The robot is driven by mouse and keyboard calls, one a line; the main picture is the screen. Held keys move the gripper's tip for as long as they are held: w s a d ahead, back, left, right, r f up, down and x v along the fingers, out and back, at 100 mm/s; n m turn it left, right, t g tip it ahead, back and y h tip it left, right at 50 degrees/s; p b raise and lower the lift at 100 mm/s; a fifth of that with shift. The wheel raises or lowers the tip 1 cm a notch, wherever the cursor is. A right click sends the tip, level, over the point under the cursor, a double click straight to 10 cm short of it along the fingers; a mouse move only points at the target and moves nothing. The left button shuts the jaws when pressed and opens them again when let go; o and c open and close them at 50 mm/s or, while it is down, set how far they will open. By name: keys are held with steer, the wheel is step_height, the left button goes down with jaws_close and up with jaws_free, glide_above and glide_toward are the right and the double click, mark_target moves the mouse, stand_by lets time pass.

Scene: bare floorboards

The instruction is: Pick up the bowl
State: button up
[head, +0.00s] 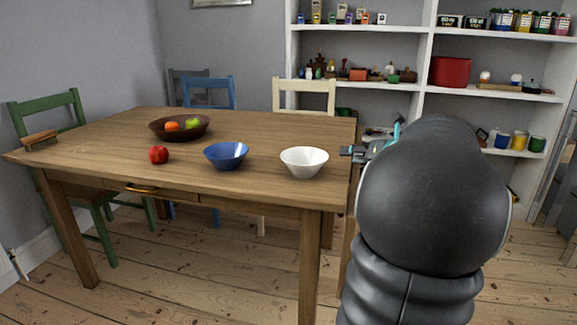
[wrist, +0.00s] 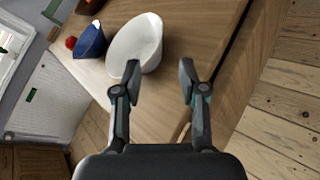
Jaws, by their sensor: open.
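A white bowl (head: 304,162) stands upright on the wooden table (head: 250,184) near its right front corner. A blue bowl (head: 226,156) stands to its left, and a dark brown bowl (head: 200,131) holding fruit is farther back. My gripper (head: 358,151) is just right of the white bowl in the head view, partly hidden by my arm. In the wrist view my gripper (wrist: 160,72) is open with nothing between its fingers. There the white bowl (wrist: 140,42) lies beyond the left fingertip, apart from the right one; contact cannot be told. The blue bowl (wrist: 91,42) is farther left.
A red apple (head: 158,154) sits left of the blue bowl. Green (head: 47,103), blue (head: 209,92) and cream (head: 304,95) chairs surround the table. A white shelf unit (head: 420,60) stands behind. The table's right front corner is bare.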

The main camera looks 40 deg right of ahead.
glide_toward(318, 153)
steer(key=shift+f+x, duration=0.25)
steer(key=shift+x, duration=0.95)
steer(key=shift+r+x, duration=0.15)
steer(key=shift+x, duration=1.3)
steer(key=shift+r+x, duration=0.1)
steer(key=shift+x, duration=1.35)
jaws_close()
